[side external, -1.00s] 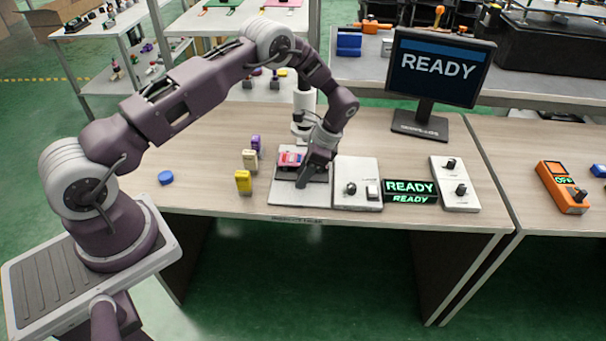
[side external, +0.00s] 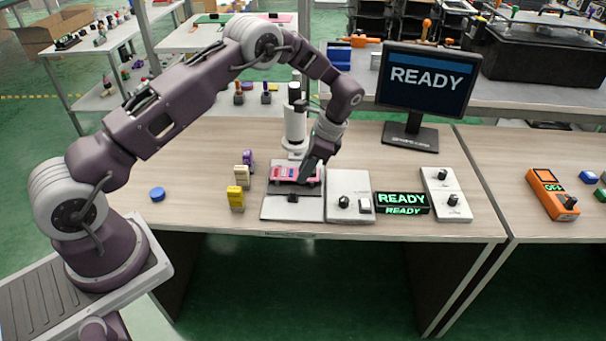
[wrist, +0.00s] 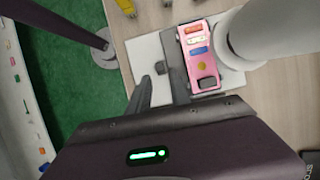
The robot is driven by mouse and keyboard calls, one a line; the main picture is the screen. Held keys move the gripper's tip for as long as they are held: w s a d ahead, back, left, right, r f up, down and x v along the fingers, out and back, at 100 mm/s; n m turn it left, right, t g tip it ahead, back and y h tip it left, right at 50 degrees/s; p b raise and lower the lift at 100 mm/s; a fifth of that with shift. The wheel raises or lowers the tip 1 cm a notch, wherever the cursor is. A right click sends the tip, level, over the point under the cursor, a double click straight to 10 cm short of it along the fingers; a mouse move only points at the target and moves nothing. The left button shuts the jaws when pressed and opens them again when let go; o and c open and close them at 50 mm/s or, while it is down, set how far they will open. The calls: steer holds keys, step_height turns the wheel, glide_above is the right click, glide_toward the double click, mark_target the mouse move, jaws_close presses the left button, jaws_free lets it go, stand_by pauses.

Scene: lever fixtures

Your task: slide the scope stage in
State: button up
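The scope stage is a dark sliding plate (side external: 284,189) with a small dark knob (side external: 292,198) at its front, on a pale base plate (side external: 275,212). A pink slide holder with coloured pieces (side external: 285,173) lies on it; it also shows in the wrist view (wrist: 198,50). The white scope column (side external: 295,125) stands behind. My gripper (side external: 304,180) points down over the stage's right part and hides some of it. In the wrist view its dark fingers (wrist: 147,82) look close together, beside the knob (wrist: 160,68), with nothing visible between them. Contact with the stage cannot be told.
A control box (side external: 349,188) stands right of the base, then a READY sign (side external: 402,203) and a two-knob panel (side external: 446,190). Yellow (side external: 236,198), cream (side external: 242,177) and purple (side external: 248,160) blocks stand left. A monitor (side external: 428,80) stands behind.

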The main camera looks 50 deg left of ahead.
steer(key=s+m, duration=0.1)
steer(key=m, duration=0.1)
steer(key=r+m+t, duration=0.1)
steer(key=m, duration=0.1)
steer(key=s+m+t, duration=0.1)
steer(key=m, duration=0.1)
steer(key=shift+s+a+r+m+y, duration=0.25)
steer(key=shift+s+r+m+y, duration=0.05)
steer(key=shift+r+m, duration=0.1)
jaws_close()
steer(key=s+d+r+m+t+h, duration=0.25)
steer(key=s+d+m, duration=0.3)
steer(key=m, duration=0.55)
steer(key=shift+t+y, duration=0.25)
steer(key=shift+y, duration=0.1)
steer(key=x, duration=0.7)
steer(key=s+x, duration=0.1)
steer(key=x, duration=0.2)
steer(key=shift+a+f, duration=0.3)
steer(key=shift+a, duration=0.05)
steer(key=shift+w+a, duration=1.45)
